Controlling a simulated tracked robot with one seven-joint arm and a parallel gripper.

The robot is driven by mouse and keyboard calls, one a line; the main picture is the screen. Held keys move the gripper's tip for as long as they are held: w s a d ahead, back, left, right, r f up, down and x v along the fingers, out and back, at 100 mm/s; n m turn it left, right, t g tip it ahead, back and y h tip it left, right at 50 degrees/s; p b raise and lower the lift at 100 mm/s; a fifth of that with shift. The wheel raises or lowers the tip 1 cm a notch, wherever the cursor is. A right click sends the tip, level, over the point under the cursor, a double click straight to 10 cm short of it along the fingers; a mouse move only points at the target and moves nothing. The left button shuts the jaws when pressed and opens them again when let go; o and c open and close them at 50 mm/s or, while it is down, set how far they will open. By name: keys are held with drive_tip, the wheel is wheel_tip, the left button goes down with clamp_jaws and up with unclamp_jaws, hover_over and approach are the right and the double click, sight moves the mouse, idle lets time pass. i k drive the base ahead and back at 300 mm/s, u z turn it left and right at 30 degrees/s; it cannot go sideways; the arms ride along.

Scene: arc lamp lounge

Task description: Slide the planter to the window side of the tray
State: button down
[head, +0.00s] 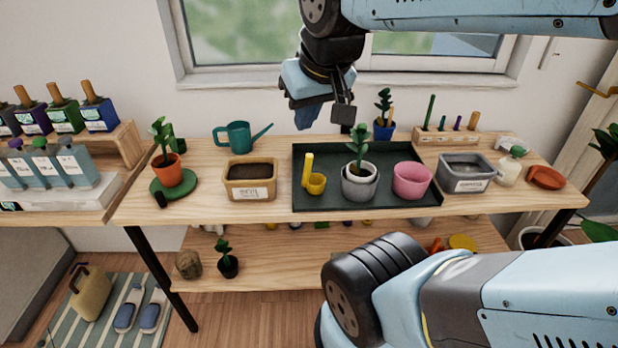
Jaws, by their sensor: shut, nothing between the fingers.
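The planter (360,188), a grey round pot with a green leafy plant, stands upright on the dark green tray (315,157). It is near the tray's middle, closer to the front edge than to the window side. A pink pot (412,181) is on its right, and a small yellow cup (316,184) with a yellow upright piece is on its left. My gripper (342,113) is shut and empty, pointing down above the tray's back edge, behind and above the plant. It appears apart from the planter.
The window (440,45) is behind the table (215,205). A blue pot (384,130) with a plant and a wooden rack (460,137) stand behind the tray. A tan soil box (250,190) is left of it and a grey basin (466,184) right. The tray's back strip looks mostly clear.

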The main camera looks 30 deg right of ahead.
sight(353, 192)
drive_tip(key=u, duration=0.95)
drive_tip(key=k, duration=1.75)
drive_tip(key=z, duration=1.2)
drive_tip(key=i, duration=1)
drive_tip(key=u, duration=0.05)
